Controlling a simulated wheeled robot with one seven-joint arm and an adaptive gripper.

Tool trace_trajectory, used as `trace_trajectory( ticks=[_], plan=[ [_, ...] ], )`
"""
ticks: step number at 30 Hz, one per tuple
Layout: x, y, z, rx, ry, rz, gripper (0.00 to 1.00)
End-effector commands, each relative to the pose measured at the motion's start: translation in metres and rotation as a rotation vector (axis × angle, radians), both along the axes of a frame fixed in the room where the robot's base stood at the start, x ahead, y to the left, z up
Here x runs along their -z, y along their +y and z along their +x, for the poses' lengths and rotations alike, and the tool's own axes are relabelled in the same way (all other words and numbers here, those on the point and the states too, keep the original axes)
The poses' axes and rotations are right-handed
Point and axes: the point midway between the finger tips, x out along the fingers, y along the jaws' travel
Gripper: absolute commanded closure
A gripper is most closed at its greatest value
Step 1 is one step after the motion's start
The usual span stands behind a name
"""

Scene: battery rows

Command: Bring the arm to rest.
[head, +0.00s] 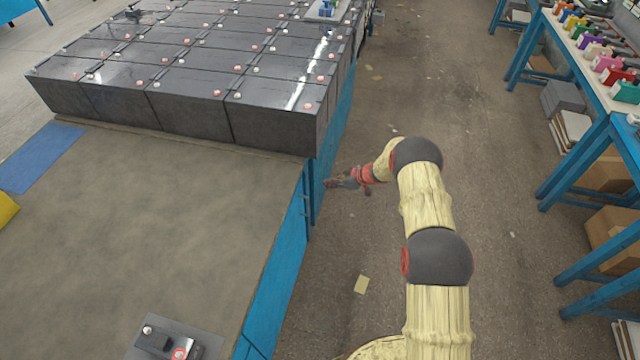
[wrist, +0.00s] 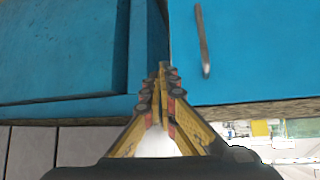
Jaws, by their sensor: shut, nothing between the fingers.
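My arm reaches out over the aisle in the head view, bent at its joints, with my gripper (head: 338,183) at its far end close to the blue side of the battery bench (head: 285,255). In the wrist view my gripper (wrist: 163,72) is shut, its fingertips together, with nothing between them. Blue panels (wrist: 70,50) of the bench fill most of the wrist view ahead of the fingers. A metal handle (wrist: 202,40) shows on the right-hand panel. I cannot tell whether the fingertips touch the panel.
Rows of black batteries (head: 270,118) stand at the back of the bench. A small dark box with red and white knobs (head: 165,342) sits at its near edge. A blue mat (head: 38,157) lies at left. Blue-legged tables (head: 548,150) line the right. The aisle floor (head: 480,150) between is mostly clear.

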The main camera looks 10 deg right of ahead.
Motion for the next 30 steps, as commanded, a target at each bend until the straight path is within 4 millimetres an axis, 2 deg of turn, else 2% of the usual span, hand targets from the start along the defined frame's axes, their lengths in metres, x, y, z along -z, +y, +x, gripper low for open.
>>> trace_trajectory(
  ticks=[1,6,18,23,27,30],
  plan=[
    [-0.008,-0.007,-0.003,0.003,0.0,0.0,1.0],
    [-0.02,-0.021,-0.008,0.001,0.002,0.0,1.0],
    [-0.02,-0.03,-0.009,-0.014,-0.018,-0.03,1.0],
    [-0.003,-0.061,0.003,0.055,-0.054,-0.157,1.0],
    [0.027,-0.097,-0.012,0.177,-0.01,-0.273,1.0],
    [0.027,-0.125,-0.022,0.269,0.025,-0.355,1.0]
  ],
)
